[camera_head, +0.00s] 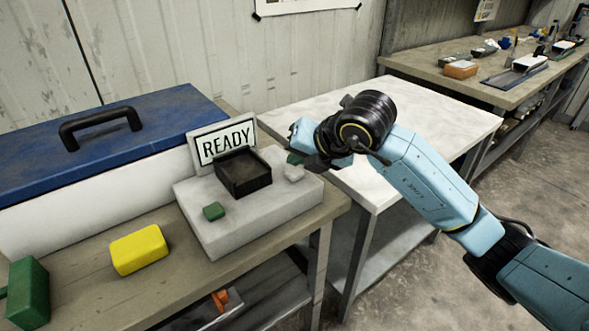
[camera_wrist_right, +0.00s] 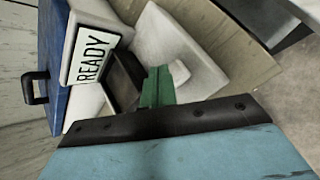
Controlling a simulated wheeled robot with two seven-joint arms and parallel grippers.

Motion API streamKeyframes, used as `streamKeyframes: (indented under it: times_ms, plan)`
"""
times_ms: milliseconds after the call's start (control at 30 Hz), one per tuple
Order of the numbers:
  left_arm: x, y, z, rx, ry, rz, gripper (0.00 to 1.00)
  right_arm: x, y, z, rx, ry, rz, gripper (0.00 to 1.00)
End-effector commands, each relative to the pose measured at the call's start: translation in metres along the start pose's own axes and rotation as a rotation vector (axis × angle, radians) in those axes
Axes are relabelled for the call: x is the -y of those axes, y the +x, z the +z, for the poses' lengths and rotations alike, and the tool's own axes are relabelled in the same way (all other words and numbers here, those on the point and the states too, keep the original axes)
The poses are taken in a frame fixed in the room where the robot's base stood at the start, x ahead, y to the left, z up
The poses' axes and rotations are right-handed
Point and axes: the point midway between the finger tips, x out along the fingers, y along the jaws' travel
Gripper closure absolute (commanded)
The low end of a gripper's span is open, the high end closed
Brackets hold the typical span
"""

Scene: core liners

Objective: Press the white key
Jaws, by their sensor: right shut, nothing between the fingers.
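The white key (camera_head: 293,173) is a small pale block on the right part of a light grey console (camera_head: 240,232). It also shows in the right wrist view (camera_wrist_right: 181,72), beside my green fingertips. My right gripper (camera_head: 295,159) is shut and empty, its fingertips just above and behind the white key in the head view. I cannot tell whether they touch it. A green key (camera_head: 213,211) sits at the console's front left. A sign reading READY (camera_head: 225,143) stands behind a black open box (camera_head: 243,173) on the console. My left gripper is out of view.
A blue-lidded white case (camera_head: 100,190) stands left of the console. A yellow block (camera_head: 139,249) and a green block (camera_head: 28,293) lie on the wooden bench (camera_head: 180,285). A bare pale table (camera_head: 410,105) is behind my right arm. Another bench (camera_head: 470,85) holds tools.

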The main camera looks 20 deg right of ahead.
Motion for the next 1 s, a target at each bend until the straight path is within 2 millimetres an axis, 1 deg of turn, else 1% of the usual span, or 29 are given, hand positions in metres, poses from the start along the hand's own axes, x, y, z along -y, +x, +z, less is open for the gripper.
streamKeyframes:
  times_ms: [167,633,1000]
  plan:
    - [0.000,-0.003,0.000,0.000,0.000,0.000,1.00,-0.002,-0.003,0.002,0.001,0.000,0.000,1.00]
    - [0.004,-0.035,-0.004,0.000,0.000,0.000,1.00,-0.025,-0.034,0.025,0.001,0.000,0.001,1.00]
    - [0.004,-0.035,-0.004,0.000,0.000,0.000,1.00,-0.025,-0.035,0.025,0.000,0.000,0.000,1.00]
